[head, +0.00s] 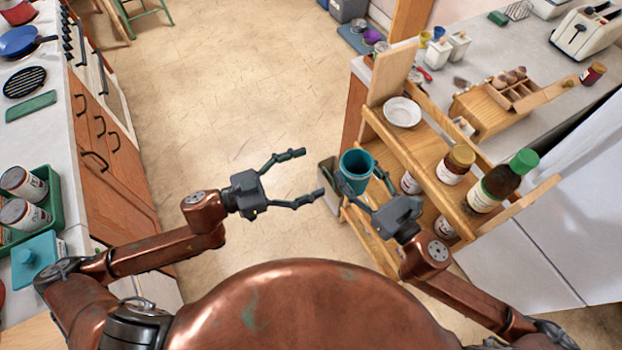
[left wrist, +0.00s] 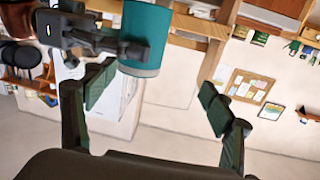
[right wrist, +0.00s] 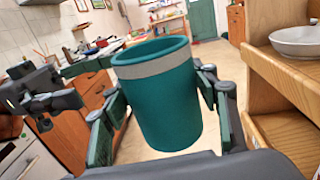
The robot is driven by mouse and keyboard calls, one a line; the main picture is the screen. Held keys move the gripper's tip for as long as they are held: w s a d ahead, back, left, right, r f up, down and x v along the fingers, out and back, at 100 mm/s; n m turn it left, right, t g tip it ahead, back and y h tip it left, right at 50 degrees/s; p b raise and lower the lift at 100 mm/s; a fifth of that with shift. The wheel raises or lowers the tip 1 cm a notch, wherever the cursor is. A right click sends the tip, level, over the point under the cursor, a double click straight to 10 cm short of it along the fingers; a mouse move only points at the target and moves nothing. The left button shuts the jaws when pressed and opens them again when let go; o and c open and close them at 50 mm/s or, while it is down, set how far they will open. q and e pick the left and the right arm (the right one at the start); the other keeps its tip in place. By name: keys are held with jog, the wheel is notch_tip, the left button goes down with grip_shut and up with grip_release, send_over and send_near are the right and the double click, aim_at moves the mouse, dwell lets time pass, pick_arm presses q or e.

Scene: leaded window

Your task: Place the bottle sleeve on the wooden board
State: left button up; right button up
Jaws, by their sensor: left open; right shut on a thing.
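The bottle sleeve (head: 356,172) is a teal open-topped cylinder with a pale band near its rim, best seen in the right wrist view (right wrist: 165,100). My right gripper (head: 360,180) is shut on it, one finger on each side, and holds it roughly upright beside the wooden shelf unit. The sleeve also shows in the left wrist view (left wrist: 147,35). My left gripper (head: 312,172) is open and empty, just left of the sleeve, over the floor. A light wooden surface (head: 22,332) shows at the bottom left; I cannot tell if it is the wooden board.
The wooden shelf unit (head: 425,165) at the right holds a white bowl (head: 402,112), jars and a green-capped bottle (head: 490,190). A left counter carries a green tray (head: 53,200) with jars and a teal box (head: 37,258). The floor (head: 230,90) between is clear.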

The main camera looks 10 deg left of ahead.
pick_arm(q)
jog(key=s+d+r, duration=0.1)
jog(key=s, duration=0.2)
send_near(370, 162)
jog(key=shift+g+h, duration=0.3)
jog(key=shift+g, duration=0.1)
jog(key=x, duration=0.7)
jog(key=shift+w+a+f, duration=0.15)
jog(key=shift+w+f, duration=0.05)
jog(key=shift+w, duration=0.05)
jog(key=shift+c, duration=0.7)
jog(key=shift+s, duration=0.1)
jog(key=c, duration=1.1)
jog(key=shift+c, duration=0.2)
pick_arm(e)
jog(key=o, duration=1.3)
jog(key=shift+c, duration=0.2)
